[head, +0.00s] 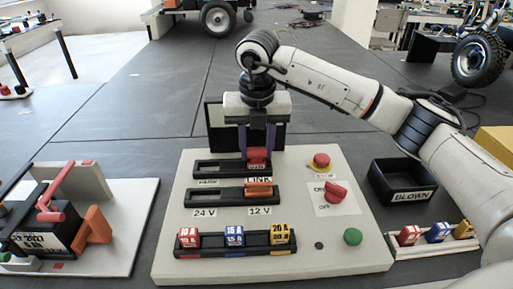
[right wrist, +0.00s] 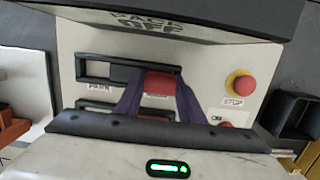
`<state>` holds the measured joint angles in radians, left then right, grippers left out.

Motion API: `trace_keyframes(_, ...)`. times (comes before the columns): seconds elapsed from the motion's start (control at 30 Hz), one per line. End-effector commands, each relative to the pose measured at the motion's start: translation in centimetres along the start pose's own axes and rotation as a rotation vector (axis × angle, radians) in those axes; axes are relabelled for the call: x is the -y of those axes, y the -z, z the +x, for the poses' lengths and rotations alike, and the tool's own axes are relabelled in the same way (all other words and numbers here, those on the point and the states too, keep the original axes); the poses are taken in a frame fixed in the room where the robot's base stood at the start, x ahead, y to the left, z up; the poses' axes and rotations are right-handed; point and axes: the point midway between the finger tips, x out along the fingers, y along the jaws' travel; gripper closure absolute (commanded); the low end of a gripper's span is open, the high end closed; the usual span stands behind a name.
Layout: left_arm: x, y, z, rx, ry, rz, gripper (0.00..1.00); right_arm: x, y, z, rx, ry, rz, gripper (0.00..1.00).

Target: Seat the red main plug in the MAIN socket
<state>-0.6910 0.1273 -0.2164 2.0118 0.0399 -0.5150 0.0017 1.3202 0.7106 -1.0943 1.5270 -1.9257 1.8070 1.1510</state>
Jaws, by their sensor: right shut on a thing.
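The red main plug (head: 257,155) is at the right end of the top black slot block (head: 205,168), over the label that reads MAIN. My right gripper (head: 257,143) comes down from above and is shut on the plug. In the right wrist view the red plug (right wrist: 160,84) sits between the two purple fingers of my right gripper (right wrist: 159,92), at the right end of the slot. The PARK end at the left is empty. I cannot tell how deep the plug sits. My left gripper is not in view.
An orange link plug (head: 259,189) sits at the 12 V end of the lower block. Several coloured fuses stand in the front holder (head: 212,252). A red stop button (head: 321,161), red rotary switch (head: 335,192) and black BLOWN bin (head: 401,182) lie right. A battery (head: 40,235) stands left.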

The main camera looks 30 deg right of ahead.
Motion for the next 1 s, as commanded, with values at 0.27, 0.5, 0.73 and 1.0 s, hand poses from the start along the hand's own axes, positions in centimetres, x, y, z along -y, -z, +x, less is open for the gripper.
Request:
trace_keyframes(0.27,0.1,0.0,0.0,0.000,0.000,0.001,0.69,0.0,0.0,0.1,-0.001,0.001,0.000,0.46)
trace_keyframes(0.5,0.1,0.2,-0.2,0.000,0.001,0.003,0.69,0.0,-0.1,-0.6,0.001,-0.001,0.000,0.46)
trace_keyframes(0.73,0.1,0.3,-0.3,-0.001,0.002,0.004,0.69,-0.1,-0.2,-4.8,0.005,-0.004,0.001,0.46)
trace_keyframes(1.0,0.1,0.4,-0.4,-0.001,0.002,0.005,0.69,-0.1,-0.1,-10.2,0.002,-0.002,0.000,0.46)
